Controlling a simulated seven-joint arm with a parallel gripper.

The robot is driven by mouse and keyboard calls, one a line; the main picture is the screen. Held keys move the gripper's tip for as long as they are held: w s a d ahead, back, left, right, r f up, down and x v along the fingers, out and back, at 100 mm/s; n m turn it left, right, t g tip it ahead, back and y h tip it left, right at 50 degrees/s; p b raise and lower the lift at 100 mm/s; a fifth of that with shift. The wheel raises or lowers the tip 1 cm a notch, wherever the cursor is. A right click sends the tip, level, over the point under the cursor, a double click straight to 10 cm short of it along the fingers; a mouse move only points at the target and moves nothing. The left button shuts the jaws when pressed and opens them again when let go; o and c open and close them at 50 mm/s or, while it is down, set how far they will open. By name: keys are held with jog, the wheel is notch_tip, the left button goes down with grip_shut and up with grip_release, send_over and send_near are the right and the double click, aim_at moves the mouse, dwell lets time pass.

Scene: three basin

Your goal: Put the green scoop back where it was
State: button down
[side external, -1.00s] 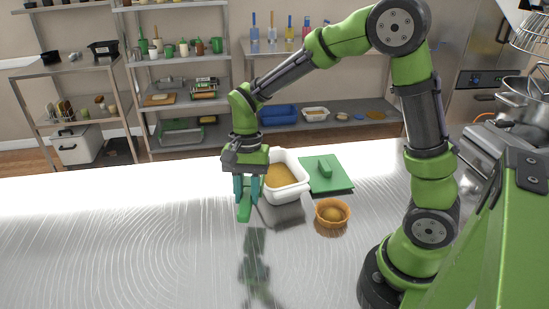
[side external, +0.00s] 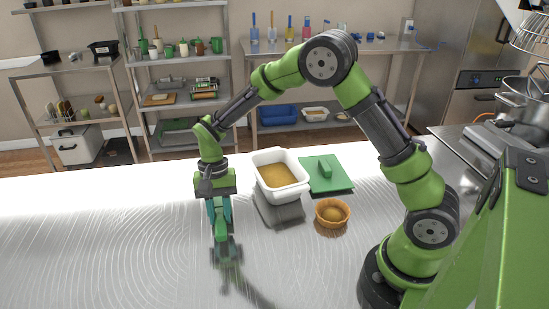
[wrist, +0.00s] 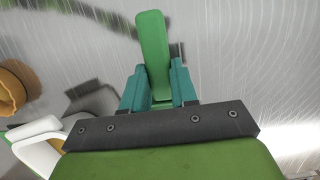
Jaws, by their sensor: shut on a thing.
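The green scoop (side external: 221,228) is held in my gripper (side external: 219,211), between its teal fingers, over the steel table left of the white basin. Its green handle (wrist: 153,45) sticks out past the fingers in the wrist view. I cannot tell whether the scoop touches the table; a dark reflection lies just below it. The white basin (side external: 301,188) holds a yellow-brown filling and stands right of my gripper. My gripper (wrist: 158,85) is shut on the scoop.
An orange-brown bowl (side external: 332,213) stands right of the basin, with something round in it. A flat green board or lid with a raised handle (side external: 336,183) lies behind it. The steel table (side external: 110,240) is clear to the left and front. Shelves stand behind.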

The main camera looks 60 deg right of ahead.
jog(key=shift+f, duration=0.75)
jog(key=shift+f, duration=0.15)
jog(key=c, duration=0.9)
grip_release()
